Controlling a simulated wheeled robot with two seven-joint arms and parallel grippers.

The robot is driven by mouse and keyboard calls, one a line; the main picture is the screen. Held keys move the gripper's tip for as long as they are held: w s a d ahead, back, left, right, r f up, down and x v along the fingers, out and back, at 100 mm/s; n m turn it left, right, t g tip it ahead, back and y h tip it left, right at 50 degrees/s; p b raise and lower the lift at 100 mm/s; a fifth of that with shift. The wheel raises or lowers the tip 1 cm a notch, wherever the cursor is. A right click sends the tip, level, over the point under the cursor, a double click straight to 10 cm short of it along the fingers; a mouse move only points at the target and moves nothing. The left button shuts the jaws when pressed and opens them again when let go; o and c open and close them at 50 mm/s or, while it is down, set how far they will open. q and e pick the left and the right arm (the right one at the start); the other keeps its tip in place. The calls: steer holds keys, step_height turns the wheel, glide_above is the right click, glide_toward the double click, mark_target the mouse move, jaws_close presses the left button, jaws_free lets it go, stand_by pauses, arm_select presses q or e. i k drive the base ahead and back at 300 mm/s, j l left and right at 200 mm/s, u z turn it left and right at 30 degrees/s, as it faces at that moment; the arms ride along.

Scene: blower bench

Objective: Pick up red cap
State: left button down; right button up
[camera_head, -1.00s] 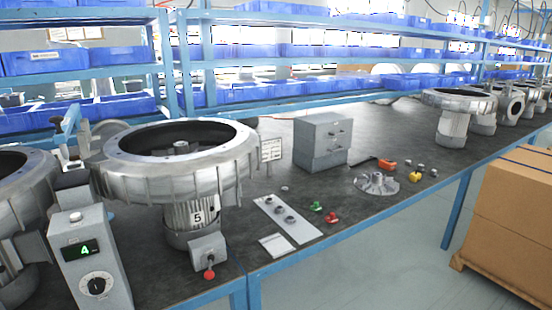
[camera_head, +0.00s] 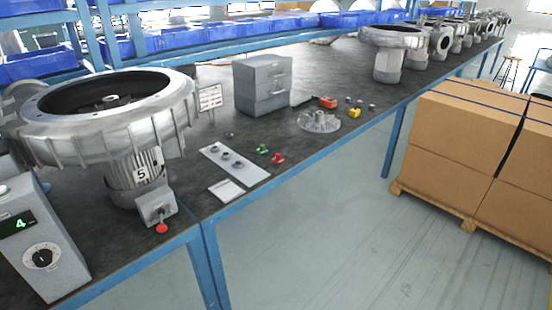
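A small red cap (camera_head: 277,158) lies on the dark bench top (camera_head: 205,189), near its front edge. A small green cap (camera_head: 262,149) lies just behind and to the left of it. A light plate (camera_head: 234,165) with several round fittings lies to their left. Neither of my grippers shows in the head view.
A large blower (camera_head: 130,125) marked 5 and a grey control box (camera_head: 42,246) stand at the left. A grey drawer cabinet (camera_head: 262,84) stands behind the caps. A metal impeller (camera_head: 319,122) and an orange item (camera_head: 328,103) lie to the right. Boxes (camera_head: 465,130) stand across open floor.

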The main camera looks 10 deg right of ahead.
mark_target(278, 160)
steer(key=i+l+u, duration=0.25)
steer(key=i+l, duration=0.2)
steer(key=l, duration=0.25)
steer(key=i+l+u, duration=0.15)
steer(key=l, duration=0.2)
steer(key=i+l+u, duration=0.15)
steer(key=l, duration=0.25)
steer(key=i+l+u, duration=0.15)
steer(key=i+l, duration=0.15)
steer(key=l, duration=0.1)
